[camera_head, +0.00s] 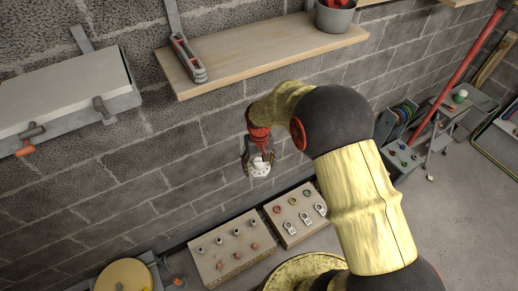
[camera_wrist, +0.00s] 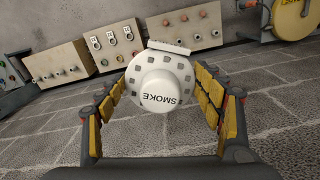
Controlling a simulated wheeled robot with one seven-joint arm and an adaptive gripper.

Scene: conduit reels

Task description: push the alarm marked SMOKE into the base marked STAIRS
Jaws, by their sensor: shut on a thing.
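The alarm marked SMOKE (camera_wrist: 158,84) is a round white body with grey vents around its side. Its word reads upside down in the wrist view. My gripper (camera_wrist: 160,78) is shut on it, with yellow-padded fingers on either side. In the head view the alarm (camera_head: 261,168) shows as a small white thing below my red wrist, held in the air in front of the block wall. My gripper (camera_head: 258,160) is small there and partly hidden. I can read no base marked STAIRS in either view.
A wooden shelf (camera_head: 270,55) on the wall carries a grey pot (camera_head: 335,18). A white-topped wall unit (camera_head: 60,92) is at left. Two low boards, one with pegs (camera_head: 232,250) and one with rings (camera_head: 297,216), stand along the wall's foot. A yellow reel (camera_head: 123,275) is at lower left.

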